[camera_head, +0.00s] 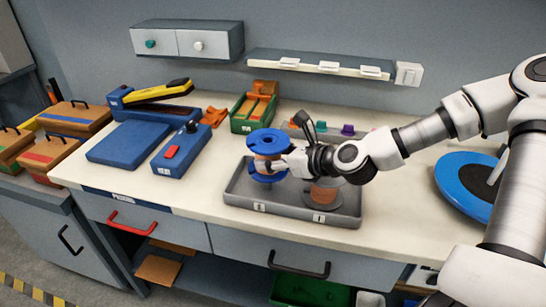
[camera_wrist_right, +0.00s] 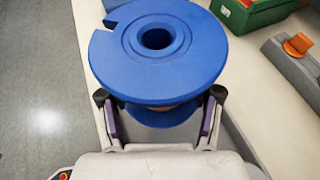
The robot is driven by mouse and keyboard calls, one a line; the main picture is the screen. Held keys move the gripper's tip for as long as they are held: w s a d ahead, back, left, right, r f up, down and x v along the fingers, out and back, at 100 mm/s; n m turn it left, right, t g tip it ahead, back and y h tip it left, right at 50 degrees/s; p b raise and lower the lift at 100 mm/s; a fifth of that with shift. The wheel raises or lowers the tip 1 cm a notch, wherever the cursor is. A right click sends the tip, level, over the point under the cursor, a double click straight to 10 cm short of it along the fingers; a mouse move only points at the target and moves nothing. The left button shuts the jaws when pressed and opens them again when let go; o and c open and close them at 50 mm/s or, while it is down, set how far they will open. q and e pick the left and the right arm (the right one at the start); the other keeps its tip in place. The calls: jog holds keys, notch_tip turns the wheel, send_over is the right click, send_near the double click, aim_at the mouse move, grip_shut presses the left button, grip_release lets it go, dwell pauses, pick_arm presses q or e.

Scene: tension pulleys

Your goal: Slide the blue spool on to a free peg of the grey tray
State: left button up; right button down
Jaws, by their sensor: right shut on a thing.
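The blue spool (camera_head: 267,138) has two wide blue flanges and a copper-coloured middle. It is upright over the left part of the grey tray (camera_head: 288,213). My right gripper (camera_head: 284,164) is shut on its middle, between the flanges. In the right wrist view, the spool (camera_wrist_right: 185,72) shows its upper flange with a notch and an open centre hole, and the gripper fingers (camera_wrist_right: 160,98) lie on both sides below it. My left gripper is out of view.
A greyish spool with a brown middle (camera_head: 325,192) stands in the tray's right part, beneath my right gripper. A green bin (camera_head: 249,122) and a grey rack with coloured pieces (camera_head: 346,131) stand behind. A blue device (camera_head: 181,150) is left; a blue disc (camera_head: 458,187) is right.

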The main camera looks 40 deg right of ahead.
jog(key=shift+r, duration=0.15)
jog(key=shift+r+p, duration=3.55)
jog(key=shift+r, duration=0.8)
